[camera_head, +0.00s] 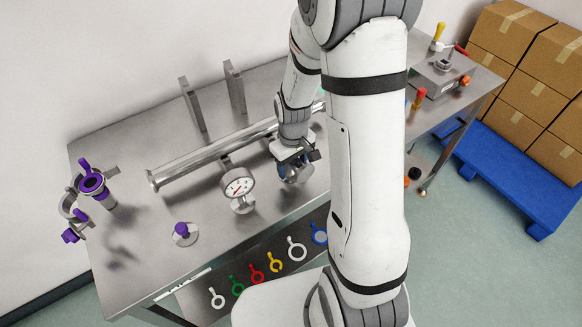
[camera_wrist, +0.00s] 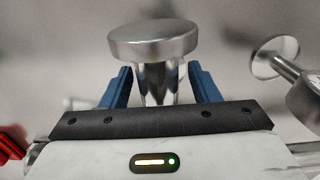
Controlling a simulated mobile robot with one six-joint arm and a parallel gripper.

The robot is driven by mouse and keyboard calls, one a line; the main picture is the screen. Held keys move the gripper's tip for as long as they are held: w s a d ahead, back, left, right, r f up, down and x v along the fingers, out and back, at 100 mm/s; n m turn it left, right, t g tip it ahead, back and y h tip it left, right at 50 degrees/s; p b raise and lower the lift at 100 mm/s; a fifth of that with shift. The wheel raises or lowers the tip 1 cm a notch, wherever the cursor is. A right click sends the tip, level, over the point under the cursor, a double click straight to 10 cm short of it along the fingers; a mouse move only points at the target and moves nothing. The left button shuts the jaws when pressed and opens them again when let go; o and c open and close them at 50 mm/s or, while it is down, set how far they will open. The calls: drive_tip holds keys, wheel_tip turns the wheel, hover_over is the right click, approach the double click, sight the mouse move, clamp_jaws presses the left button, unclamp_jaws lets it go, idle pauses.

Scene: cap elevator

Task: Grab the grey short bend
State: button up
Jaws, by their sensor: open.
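The grey short bend (camera_wrist: 153,42) is a shiny metal piece with a round flange at its top end in the wrist view. Its narrower neck runs down between the two blue fingers of my open gripper (camera_wrist: 160,84). A gap shows on each side of the neck, wider at the right. In the head view my gripper (camera_head: 294,172) is low over the steel bench, right of the pressure gauge. There the bend is mostly hidden by the gripper and arm, and I cannot make out its lower end.
A pressure gauge (camera_head: 238,187) stands close left of my gripper. A long steel pipe (camera_head: 205,158) lies behind it. Purple-handled fittings (camera_head: 93,183) are at the bench's left end. Coloured tags (camera_head: 257,272) hang along the front. Bare bench (camera_head: 150,225) shows at front left.

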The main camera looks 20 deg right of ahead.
clamp_jaws()
idle(0.4)
drive_tip(key=shift+w+r, duration=0.1)
drive_tip(key=shift+r, duration=0.05)
drive_tip(key=shift+r, duration=0.25)
wheel_tip(320, 180, up, 9)
drive_tip(key=shift+r+b, duration=0.2)
drive_tip(key=shift+b, duration=0.5)
